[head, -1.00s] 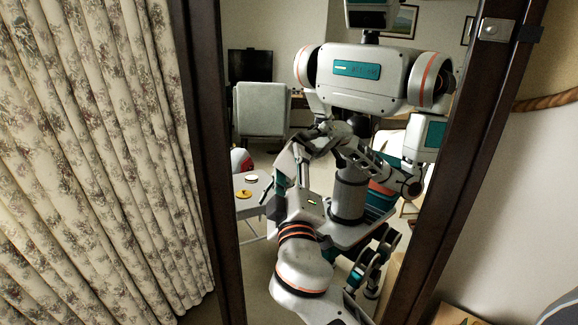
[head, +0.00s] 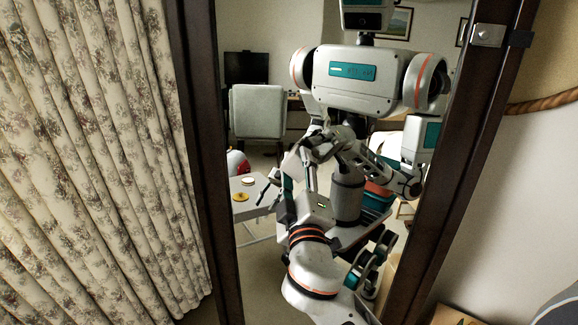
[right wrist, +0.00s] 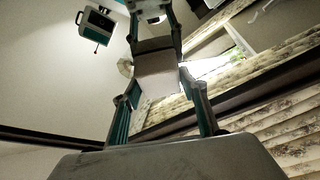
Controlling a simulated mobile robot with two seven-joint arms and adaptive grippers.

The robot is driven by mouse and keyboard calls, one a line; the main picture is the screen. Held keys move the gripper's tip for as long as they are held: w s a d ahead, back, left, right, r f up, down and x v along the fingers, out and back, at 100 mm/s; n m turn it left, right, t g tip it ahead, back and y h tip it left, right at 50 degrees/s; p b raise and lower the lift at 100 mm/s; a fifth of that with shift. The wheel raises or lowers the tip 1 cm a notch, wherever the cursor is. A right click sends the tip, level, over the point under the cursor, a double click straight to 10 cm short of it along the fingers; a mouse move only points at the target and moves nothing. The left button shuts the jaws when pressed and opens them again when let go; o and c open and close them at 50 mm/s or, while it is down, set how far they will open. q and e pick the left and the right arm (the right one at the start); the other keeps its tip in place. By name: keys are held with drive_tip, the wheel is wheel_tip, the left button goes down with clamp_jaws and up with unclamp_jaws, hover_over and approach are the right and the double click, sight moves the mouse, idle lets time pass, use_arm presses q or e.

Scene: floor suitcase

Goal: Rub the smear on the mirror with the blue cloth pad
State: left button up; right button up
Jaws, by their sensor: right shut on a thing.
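The mirror (head: 261,255) is tall, in a dark wooden frame, and fills the middle of the head view with my reflection. My right gripper (head: 318,148) is up at the glass, meeting its reflection. In the right wrist view, my right gripper (right wrist: 160,108) is shut on the cloth pad (right wrist: 157,82), which looks pale grey rather than blue here. The pad's far edge appears to meet its reflection, but I cannot tell how firmly it touches. I cannot make out the smear. My left gripper itself is out of view.
A flowered curtain (head: 90,150) hangs left of the mirror. A rope (head: 545,103) and pale wall (head: 510,190) are on the right, with a metal latch (head: 487,35) on the frame. The chair (head: 258,110) and small table (head: 250,205) show only as reflections.

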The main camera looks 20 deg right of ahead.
sight(318, 162)
drive_tip(key=shift+s+d+p, duration=0.2)
drive_tip(key=shift+s+d, duration=0.2)
drive_tip(key=shift+d, duration=0.35)
drive_tip(key=shift+s+d+p, duration=0.2)
drive_tip(key=shift+s+d, duration=0.25)
drive_tip(key=shift+d, duration=0.3)
drive_tip(key=shift+s+d+p, duration=0.2)
drive_tip(key=shift+s+d, duration=0.2)
drive_tip(key=shift+d, duration=0.35)
drive_tip(key=shift+w+a+b, duration=0.2)
drive_tip(key=shift+w+a, duration=0.45)
drive_tip(key=shift+a, duration=0.4)
drive_tip(key=shift+w+a+b, duration=0.15)
drive_tip(key=shift+w+a, duration=0.5)
drive_tip(key=shift+a, duration=0.35)
drive_tip(key=shift+w+a+b, duration=0.2)
drive_tip(key=shift+w+a, duration=0.45)
drive_tip(key=shift+a, duration=0.4)
drive_tip(key=shift+s, duration=0.1)
